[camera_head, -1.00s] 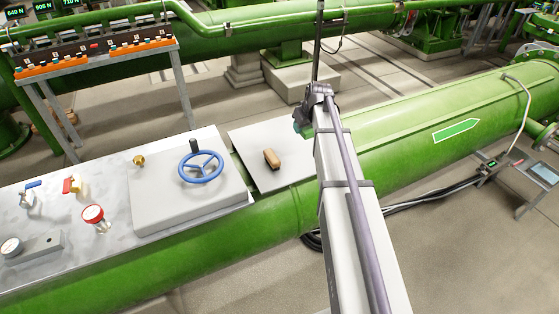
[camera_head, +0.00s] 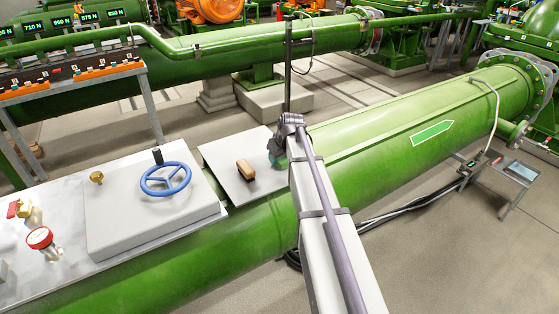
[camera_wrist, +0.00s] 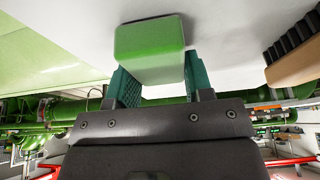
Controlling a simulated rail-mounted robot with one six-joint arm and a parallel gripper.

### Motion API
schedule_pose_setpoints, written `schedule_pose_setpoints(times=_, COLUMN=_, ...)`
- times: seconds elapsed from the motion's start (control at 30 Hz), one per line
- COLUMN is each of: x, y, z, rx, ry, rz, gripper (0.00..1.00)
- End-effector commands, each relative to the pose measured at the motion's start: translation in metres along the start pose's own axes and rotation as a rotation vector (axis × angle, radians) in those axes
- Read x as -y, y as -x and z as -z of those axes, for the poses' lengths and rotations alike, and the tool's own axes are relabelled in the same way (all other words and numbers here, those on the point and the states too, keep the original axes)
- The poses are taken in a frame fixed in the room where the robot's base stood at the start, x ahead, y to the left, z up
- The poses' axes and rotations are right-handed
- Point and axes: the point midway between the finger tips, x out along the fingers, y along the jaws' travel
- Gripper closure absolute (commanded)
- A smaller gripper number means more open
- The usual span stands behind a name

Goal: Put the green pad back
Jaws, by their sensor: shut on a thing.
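The green pad (camera_wrist: 150,38) is a small rounded block, seen in the wrist view between the two teal fingers of my gripper (camera_wrist: 158,82). The fingers are closed on its sides. In the head view my gripper (camera_head: 277,150) shows as a small teal patch at the right side of the pale plate (camera_head: 222,153), partly hidden by my arm. The pad cannot be made out there. In the wrist view a pale surface lies close behind the pad; I cannot tell whether they touch.
A brown block (camera_head: 245,169) lies on the plate; the wrist view shows a brown piece with dark bristles (camera_wrist: 292,55) at right. Left of the plate is a grey box with a blue handwheel (camera_head: 166,179). A green pipe (camera_head: 400,125) runs behind my arm.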

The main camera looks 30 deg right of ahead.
Motion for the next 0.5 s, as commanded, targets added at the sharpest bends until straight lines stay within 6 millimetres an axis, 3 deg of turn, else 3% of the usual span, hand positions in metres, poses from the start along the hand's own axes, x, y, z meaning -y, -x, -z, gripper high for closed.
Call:
schedule_pose_setpoints(times=0.13, x=0.0000, y=-0.0038, z=-0.0015, rx=0.000, ry=0.000, rz=0.000, gripper=0.72)
schedule_pose_setpoints(times=0.17, x=0.0000, y=-0.0036, z=-0.0014, rx=0.000, ry=0.000, rz=0.000, gripper=0.52)
schedule_pose_setpoints(times=0.4, x=0.0002, y=-0.0024, z=-0.0009, rx=0.000, ry=0.000, rz=0.000, gripper=0.29)
schedule_pose_setpoints(times=0.5, x=0.0003, y=-0.0025, z=-0.0009, rx=0.000, ry=0.000, rz=0.000, gripper=0.28)
